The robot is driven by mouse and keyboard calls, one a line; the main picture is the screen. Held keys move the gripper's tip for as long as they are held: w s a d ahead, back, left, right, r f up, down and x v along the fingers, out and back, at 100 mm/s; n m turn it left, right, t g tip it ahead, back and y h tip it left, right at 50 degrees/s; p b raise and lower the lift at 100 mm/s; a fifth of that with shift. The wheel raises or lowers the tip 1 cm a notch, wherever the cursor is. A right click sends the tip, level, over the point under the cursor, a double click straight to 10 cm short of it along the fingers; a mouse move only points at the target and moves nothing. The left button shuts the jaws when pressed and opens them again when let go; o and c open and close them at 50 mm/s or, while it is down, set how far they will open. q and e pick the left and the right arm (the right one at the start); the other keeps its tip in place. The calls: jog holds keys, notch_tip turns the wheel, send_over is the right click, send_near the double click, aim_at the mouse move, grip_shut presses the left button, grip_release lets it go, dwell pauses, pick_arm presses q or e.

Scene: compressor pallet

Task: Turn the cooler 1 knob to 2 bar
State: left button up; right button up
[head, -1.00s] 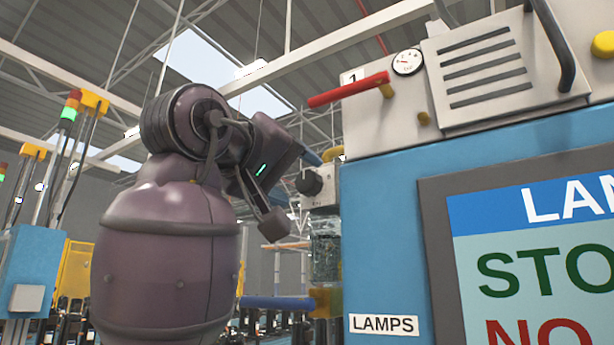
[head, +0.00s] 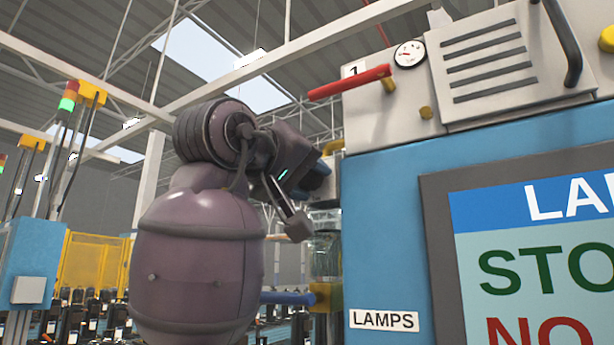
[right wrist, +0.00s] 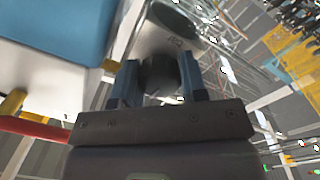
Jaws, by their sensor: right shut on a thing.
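The dark round knob (right wrist: 160,75) sits on a small pale regulator block at the left side of the blue cabinet. In the right wrist view it is between the two blue fingers of my right gripper (right wrist: 159,78), which is shut on it. In the head view the right gripper (head: 318,176) covers the knob, and only part of the pale block (head: 328,204) shows, above a clear bowl (head: 326,254). The knob's pressure setting cannot be read. My left gripper is not in view.
A red-handled lever (head: 349,83) beside a "1" label and a round gauge (head: 409,54) are above the blue cabinet (head: 385,215). A blue handle (head: 288,298) sticks out below the gripper. A LAMPS screen (head: 540,250) fills the right.

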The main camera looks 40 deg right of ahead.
pick_arm(q)
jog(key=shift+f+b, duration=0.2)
jog(key=shift+b, duration=0.1)
pick_arm(e)
jog(key=shift+n, duration=0.3)
jog(key=shift+f+n+b, duration=0.1)
jog(key=shift+n+b, duration=0.35)
jog(key=shift+n, duration=0.15)
jog(key=n+b, duration=0.1)
jog(key=n, duration=0.3)
jog(key=shift+b, duration=0.4)
jog(key=n, duration=0.3)
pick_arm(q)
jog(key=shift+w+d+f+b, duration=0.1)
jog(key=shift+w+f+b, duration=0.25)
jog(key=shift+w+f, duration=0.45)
pick_arm(e)
jog(key=shift+n, duration=1.6)
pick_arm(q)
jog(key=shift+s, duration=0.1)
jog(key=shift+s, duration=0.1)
pick_arm(e)
jog(key=o, duration=0.9)
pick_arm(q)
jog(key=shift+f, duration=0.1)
